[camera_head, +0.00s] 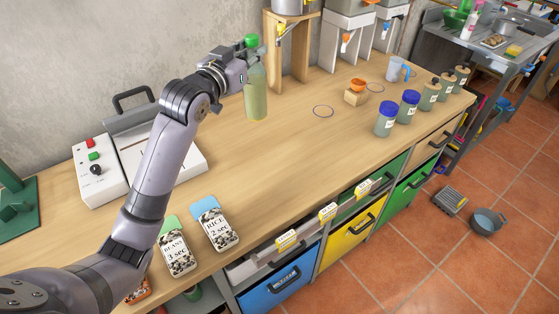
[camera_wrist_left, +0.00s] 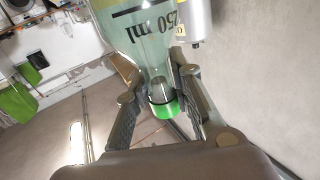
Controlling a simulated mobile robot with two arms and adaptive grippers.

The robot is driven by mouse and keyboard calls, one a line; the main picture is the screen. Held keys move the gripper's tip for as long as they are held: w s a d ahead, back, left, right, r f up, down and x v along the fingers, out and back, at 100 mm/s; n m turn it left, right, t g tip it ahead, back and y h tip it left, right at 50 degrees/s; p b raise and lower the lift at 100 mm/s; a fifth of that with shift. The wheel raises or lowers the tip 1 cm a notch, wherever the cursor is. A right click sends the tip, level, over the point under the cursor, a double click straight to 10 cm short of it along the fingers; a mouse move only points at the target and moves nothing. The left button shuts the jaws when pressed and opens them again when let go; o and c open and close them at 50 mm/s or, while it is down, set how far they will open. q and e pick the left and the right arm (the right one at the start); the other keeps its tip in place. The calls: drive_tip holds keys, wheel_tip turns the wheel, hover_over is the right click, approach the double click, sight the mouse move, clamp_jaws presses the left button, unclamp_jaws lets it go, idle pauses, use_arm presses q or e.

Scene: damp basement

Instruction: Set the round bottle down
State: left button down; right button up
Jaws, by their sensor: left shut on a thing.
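The round bottle (camera_head: 257,95) is pale green and see-through with a green cap (camera_head: 250,41). It is upright, above or on the wooden counter; I cannot tell whether its base touches the wood. My left gripper (camera_head: 251,60) is shut around its neck, just below the cap. In the left wrist view the bottle (camera_wrist_left: 150,28) shows a "250 ml" mark, and the fingers of my left gripper (camera_wrist_left: 155,90) stand on both sides of its neck. My right gripper is in neither view.
The wooden counter (camera_head: 285,140) is mostly clear around the bottle, with two thin ring outlines. A wooden stand (camera_head: 271,60) is behind it. Several jars, including a blue-lidded one (camera_head: 387,120), stand to the right. A heat sealer-like machine (camera_head: 98,172) and two labelled packs (camera_head: 214,228) are left and in front.

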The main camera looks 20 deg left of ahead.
sight(254, 116)
use_arm(q)
drive_tip(key=shift+w+a+r, duration=0.2)
drive_tip(key=shift+a+r, duration=0.15)
drive_tip(key=shift+r, duration=0.35)
drive_tip(key=shift+a+f, duration=0.1)
wheel_tip(254, 116, down, 14)
drive_tip(key=shift+f+p, duration=0.15)
drive_tip(key=shift+p, duration=0.6)
wheel_tip(254, 116, down, 4)
drive_tip(key=shift+f, duration=0.55)
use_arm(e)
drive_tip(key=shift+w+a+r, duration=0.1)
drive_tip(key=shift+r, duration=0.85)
use_arm(q)
drive_tip(key=shift+f, duration=0.1)
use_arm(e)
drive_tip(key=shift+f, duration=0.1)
use_arm(q)
drive_tip(key=c, duration=1.4)
unclamp_jaws()
